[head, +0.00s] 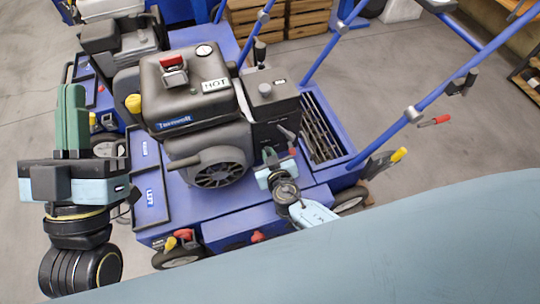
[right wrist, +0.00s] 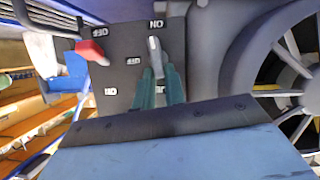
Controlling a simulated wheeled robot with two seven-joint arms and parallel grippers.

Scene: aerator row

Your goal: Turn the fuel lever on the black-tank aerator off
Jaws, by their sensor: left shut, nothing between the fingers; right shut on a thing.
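The black-tank aerator (head: 190,85) stands mid-view in the head view, with a dark control panel (head: 275,120) on the right of its engine. In the right wrist view the panel (right wrist: 125,75) appears upside down, with ON and OFF labels. A grey lever (right wrist: 154,46) there has its tip by an ON label; a red lever (right wrist: 92,52) is beside it. My right gripper (right wrist: 159,80) is shut on the grey lever's lower part; it also shows in the head view (head: 270,158). A label behind the fingers is mostly hidden. My left gripper (head: 72,105) is shut and empty, left of the aerator.
Another aerator (head: 115,40) stands close behind at the upper left. Blue handle bars (head: 430,95) rise on the right, with a red-gripped lever (head: 435,121). Wooden crates (head: 300,15) are at the back. My own arm covers the lower right.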

